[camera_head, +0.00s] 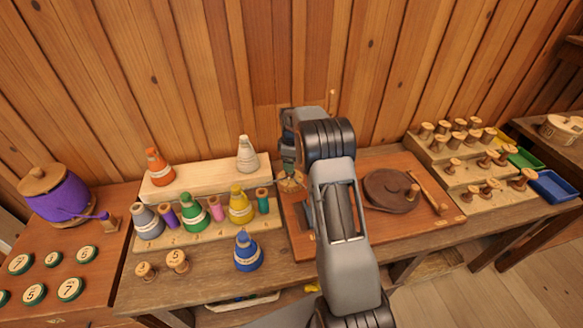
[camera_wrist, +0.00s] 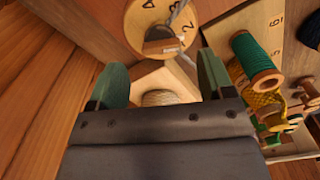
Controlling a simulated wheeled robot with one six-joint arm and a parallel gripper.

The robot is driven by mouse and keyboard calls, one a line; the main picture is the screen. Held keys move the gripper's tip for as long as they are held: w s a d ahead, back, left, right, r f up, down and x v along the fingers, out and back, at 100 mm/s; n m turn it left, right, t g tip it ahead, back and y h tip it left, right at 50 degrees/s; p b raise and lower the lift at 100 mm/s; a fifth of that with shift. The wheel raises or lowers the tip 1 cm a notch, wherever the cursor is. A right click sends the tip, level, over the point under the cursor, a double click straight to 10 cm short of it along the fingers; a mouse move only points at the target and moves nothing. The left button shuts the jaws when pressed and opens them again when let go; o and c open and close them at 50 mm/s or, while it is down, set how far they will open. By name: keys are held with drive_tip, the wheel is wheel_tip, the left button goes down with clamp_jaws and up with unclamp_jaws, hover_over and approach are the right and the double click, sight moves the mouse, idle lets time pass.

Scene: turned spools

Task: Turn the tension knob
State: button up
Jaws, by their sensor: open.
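The tension knob appears to be on a round pale wooden dial (camera_wrist: 143,22) with dark numbers, at the top of the wrist view. A grey bar and a small wooden piece cross its face. My gripper (camera_wrist: 163,80) is open, with its two green fingertips apart just below the dial in that view. I see nothing held between them. In the head view my gripper (camera_head: 289,168) hangs over the left end of the brown board (camera_head: 298,238), near a small tan round part (camera_head: 291,183). My arm hides part of the board there.
Close left of my gripper stand a white cone (camera_head: 247,156) and a yellow cone (camera_head: 240,205). A dark round plate (camera_head: 390,190) lies on the board to the right. A stepped spool rack (camera_head: 480,190) stands farther right. The plank wall rises behind.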

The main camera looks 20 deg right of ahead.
drive_tip(key=shift+f, duration=2.05)
drive_tip(key=c, duration=0.9)
